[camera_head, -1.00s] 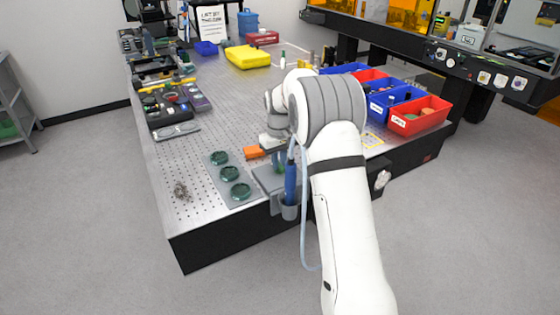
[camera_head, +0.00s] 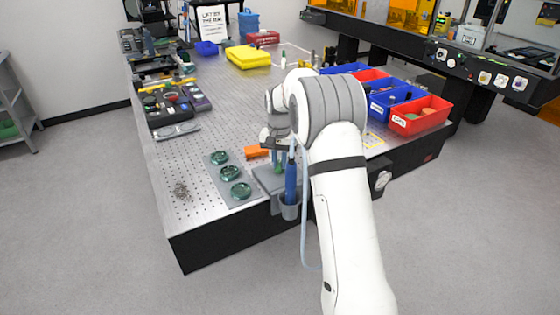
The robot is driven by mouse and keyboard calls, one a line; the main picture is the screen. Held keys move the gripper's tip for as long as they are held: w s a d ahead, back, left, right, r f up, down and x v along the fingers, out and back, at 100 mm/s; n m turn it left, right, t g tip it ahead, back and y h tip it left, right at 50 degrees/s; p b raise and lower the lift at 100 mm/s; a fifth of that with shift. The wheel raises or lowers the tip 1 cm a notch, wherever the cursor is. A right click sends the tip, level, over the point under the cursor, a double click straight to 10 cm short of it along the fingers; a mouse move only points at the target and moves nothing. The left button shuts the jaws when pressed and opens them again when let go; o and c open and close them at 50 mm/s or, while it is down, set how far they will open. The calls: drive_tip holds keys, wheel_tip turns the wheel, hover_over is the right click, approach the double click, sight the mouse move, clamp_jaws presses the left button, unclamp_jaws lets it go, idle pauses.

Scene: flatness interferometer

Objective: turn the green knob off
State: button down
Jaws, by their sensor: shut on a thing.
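A small green part, which looks like the green knob (camera_head: 278,168), shows just under my gripper (camera_head: 277,160) at the front edge of the perforated table. It sits at a grey block (camera_head: 264,180). My gripper points down and is shut on the green knob. My own arm and wrist cover most of the knob and the fingertips, so its exact setting cannot be read.
An orange block (camera_head: 257,153) lies close left of my gripper. A blue-handled tool stands in a grey cup (camera_head: 289,209) right beside it. A plate with green-rimmed discs (camera_head: 228,173) lies to the left. Red and blue bins (camera_head: 420,116) stand at right.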

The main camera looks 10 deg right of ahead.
sight(279, 163)
drive_tip(key=m, duration=0.5)
drive_tip(key=shift+m, duration=2.5)
drive_tip(key=shift+r, duration=0.1)
drive_tip(key=c, duration=1.4)
unclamp_jaws()
wheel_tip(279, 163, up, 8)
drive_tip(key=shift+f+b, duration=0.15)
drive_tip(key=shift+b, duration=0.3)
